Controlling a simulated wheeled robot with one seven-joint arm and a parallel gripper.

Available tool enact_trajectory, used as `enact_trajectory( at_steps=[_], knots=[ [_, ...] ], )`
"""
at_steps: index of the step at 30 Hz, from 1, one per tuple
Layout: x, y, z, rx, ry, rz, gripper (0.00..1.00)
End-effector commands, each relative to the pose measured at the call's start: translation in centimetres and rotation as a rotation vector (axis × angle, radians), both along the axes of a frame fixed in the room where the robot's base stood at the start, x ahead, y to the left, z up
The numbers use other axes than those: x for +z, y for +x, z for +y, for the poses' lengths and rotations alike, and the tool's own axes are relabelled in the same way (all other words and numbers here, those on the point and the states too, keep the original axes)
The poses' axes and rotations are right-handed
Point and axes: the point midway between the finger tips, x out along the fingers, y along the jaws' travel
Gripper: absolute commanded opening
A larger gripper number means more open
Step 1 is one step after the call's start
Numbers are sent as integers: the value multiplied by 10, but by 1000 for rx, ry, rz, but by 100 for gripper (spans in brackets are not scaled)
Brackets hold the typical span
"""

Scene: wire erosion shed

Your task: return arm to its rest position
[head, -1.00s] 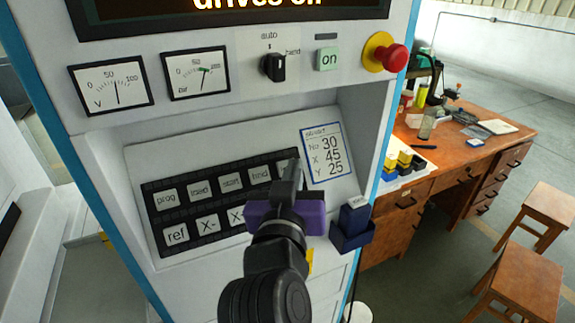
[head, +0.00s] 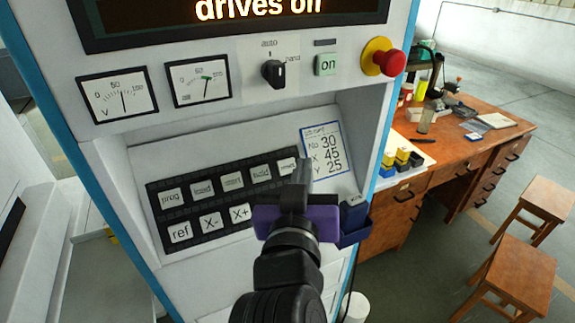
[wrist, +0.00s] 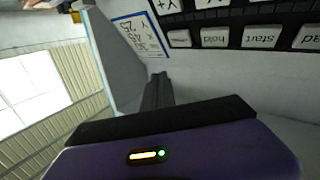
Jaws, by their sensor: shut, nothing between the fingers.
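My arm reaches up from the bottom of the head view, and my gripper (head: 301,165) is in front of the machine's control panel. Its fingers are shut and hold nothing. In the head view they overlap the right end of the key block (head: 205,241), beside the white data card (head: 322,150). The wrist view shows the shut fingers (wrist: 158,78) pointing toward the panel, with the card (wrist: 141,36) and the keys (wrist: 262,36) beyond. I cannot tell whether the fingertips touch the panel. Part of the key block is hidden behind my gripper.
Above the keys are two dials (head: 118,95), a black selector knob (head: 274,72), a green "on" button (head: 326,64) and a red stop button (head: 391,62). A blue holder (head: 354,222) sits close to my gripper's right. A cluttered wooden desk (head: 455,155) and two stools (head: 514,272) stand right.

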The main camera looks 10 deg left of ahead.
Motion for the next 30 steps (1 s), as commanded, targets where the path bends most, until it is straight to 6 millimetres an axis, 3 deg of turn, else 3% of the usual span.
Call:
enact_trajectory(
  at_steps=[5, 11, 13, 20, 30],
  knots=[
    [3, 0, 2, 6, -11, -11, 0],
    [34, -7, 26, 118, -17, -130, 0],
    [36, -16, 34, 177, -19, -172, 0],
    [1, -48, 22, 295, -31, -229, 0],
    [-75, -117, -48, 350, -9, -217, 0]
  ],
)
